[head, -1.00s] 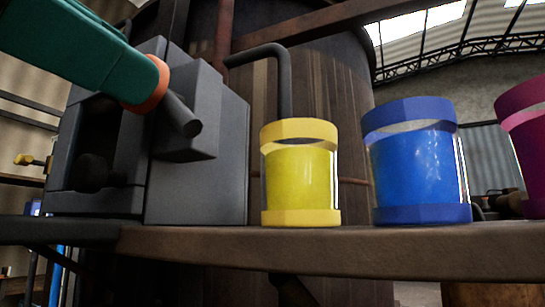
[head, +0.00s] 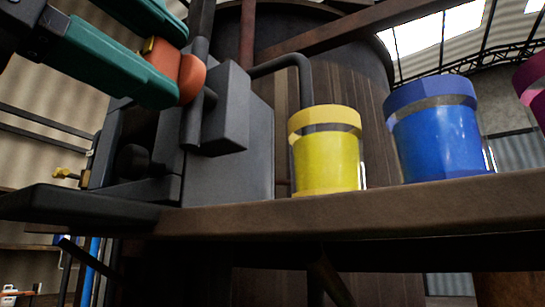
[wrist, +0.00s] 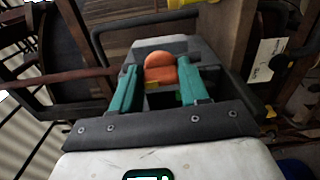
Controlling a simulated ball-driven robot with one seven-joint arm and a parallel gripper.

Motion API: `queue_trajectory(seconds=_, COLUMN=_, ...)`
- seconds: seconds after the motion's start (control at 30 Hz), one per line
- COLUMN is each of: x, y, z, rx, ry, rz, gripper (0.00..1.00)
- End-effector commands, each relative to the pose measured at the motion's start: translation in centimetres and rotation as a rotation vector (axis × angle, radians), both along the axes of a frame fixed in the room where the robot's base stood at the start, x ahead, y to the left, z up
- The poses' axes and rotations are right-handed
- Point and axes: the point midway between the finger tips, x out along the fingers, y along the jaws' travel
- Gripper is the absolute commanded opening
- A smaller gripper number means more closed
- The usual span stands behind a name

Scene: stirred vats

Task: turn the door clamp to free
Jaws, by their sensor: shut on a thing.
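The door clamp shows as a rounded orange knob (head: 190,78) with a short dark rod behind it, in front of a grey box-like housing (head: 228,170). My gripper (head: 172,75) has teal fingers and comes in from the upper left in the head view. It is shut on the orange knob. In the wrist view the knob (wrist: 160,69) sits between the two teal fingers of my gripper (wrist: 162,85). The fingers and knob hide part of the clamp and its pivot. I cannot tell the clamp's exact angle.
A yellow jar (head: 326,150) and a blue jar (head: 436,130) stand right of the housing on a brown shelf (head: 380,208), with a magenta jar (head: 535,85) at the right edge. A large dark vat (head: 355,70) rises behind. A bent grey pipe (head: 285,62) meets the housing.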

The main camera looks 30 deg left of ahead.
Motion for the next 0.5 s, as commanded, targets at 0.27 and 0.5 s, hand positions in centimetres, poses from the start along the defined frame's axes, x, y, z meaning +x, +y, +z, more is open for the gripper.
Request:
queue_trajectory(seconds=0.27, x=-0.01, y=-0.05, z=-0.09, rx=0.052, ry=-0.003, rz=-0.001, gripper=0.14)
queue_trajectory(seconds=0.5, x=0.00, y=-0.06, z=-0.11, rx=0.058, ry=-0.003, rz=-0.001, gripper=0.14)
